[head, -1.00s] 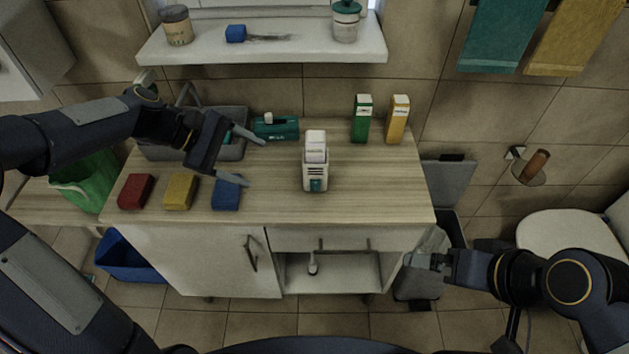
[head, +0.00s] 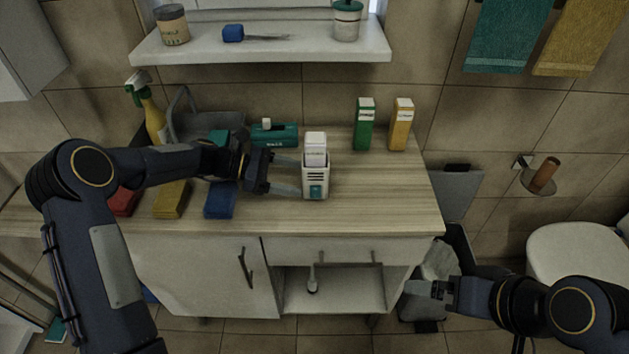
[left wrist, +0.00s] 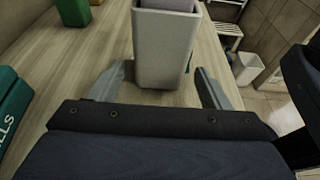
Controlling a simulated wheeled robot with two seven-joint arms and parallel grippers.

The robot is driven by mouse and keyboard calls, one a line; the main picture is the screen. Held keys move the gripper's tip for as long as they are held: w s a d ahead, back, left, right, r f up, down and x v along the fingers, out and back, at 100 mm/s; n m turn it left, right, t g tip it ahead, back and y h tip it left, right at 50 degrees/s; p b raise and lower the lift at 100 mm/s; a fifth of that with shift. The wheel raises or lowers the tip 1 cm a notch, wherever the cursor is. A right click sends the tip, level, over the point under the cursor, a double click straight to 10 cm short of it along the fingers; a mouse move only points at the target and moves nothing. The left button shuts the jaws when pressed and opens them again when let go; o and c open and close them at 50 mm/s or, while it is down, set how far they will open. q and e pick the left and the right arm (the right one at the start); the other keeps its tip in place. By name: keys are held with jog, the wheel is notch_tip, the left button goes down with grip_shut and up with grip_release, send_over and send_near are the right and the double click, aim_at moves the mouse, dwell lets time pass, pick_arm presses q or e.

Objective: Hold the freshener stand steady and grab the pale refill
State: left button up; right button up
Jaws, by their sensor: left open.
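The white freshener stand (head: 315,184) is upright on the wooden counter, with a teal patch on its front. The pale refill (head: 315,142) sticks up out of its top. My left gripper (head: 294,175) is open at the stand's left side, its fingers pointing at it. In the left wrist view the stand (left wrist: 165,50) rises between the two spread fingertips (left wrist: 164,86), with a visible gap on each side. The refill's top is cut off there. My right gripper (head: 420,288) is low at the right, in front of the cabinet and away from the stand; its finger gap is unclear.
A teal box (head: 280,137) lies behind the stand to the left. Green (head: 364,125) and yellow (head: 401,125) cartons stand behind to the right. Red, yellow and blue (head: 220,201) blocks lie left, partly under my left arm. The counter right of the stand is clear.

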aim_at(310, 181)
pick_arm(q)
jog(key=shift+x, duration=2.6)
pick_arm(e)
jog(key=shift+f, duration=0.5)
pick_arm(q)
jog(key=shift+c, duration=0.4)
jog(key=c, duration=0.4)
jog(key=shift+o, duration=0.2)
pick_arm(e)
jog(key=shift+c, duration=0.3)
